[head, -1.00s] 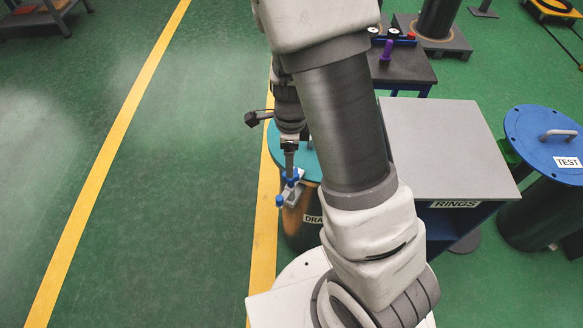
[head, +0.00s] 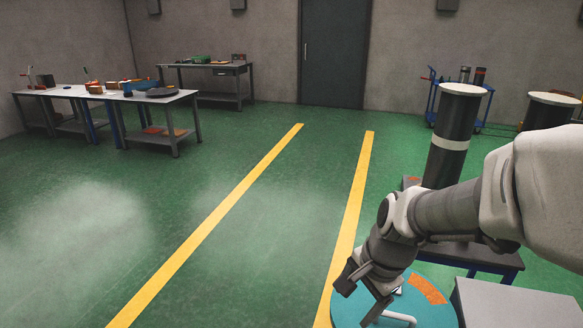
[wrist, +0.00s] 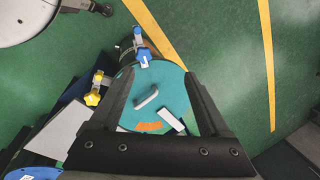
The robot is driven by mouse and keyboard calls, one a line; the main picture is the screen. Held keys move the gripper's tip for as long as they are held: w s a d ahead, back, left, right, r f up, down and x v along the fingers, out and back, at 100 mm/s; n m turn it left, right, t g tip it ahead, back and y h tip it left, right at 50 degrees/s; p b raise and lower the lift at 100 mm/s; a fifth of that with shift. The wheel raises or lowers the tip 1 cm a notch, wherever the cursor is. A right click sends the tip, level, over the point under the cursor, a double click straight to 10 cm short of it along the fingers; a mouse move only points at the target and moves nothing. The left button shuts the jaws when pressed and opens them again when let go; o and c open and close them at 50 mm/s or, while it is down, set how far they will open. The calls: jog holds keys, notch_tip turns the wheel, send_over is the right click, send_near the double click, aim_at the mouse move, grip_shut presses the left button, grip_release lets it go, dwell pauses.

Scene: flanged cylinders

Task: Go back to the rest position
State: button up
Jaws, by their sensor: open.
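My gripper (head: 378,296) is over the teal round lid (head: 345,308) of a drum at the bottom of the head view. In the wrist view, the black fingers of my gripper (wrist: 163,82) stand wide apart with nothing between them. The teal lid (wrist: 172,78), with its grey handle (wrist: 147,97) and orange patch (wrist: 148,127), lies below and beyond them. A clamp with a blue knob (wrist: 145,57) sits at the lid's edge. A clamp with a yellow knob (wrist: 93,98) is at the left. The drum's body is mostly hidden.
A grey-topped cabinet (head: 515,305) stands right of the drum. A tall black flanged cylinder (head: 447,140) stands behind it on a low stand. Workbenches (head: 105,95) are at the far left. The green floor around the yellow lines (head: 215,215) is clear.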

jog(key=s+d+r+n+t+h, duration=0.1)
jog(key=s+d+r+n+t, duration=0.1)
jog(key=s+r+n, duration=0.8)
jog(key=shift+s+d+r+n+t+h, duration=0.2)
jog(key=shift+r+n+t+h, duration=0.2)
jog(key=shift+r+n+t, duration=0.4)
jog(key=shift+f, duration=0.15)
dwell(0.3)
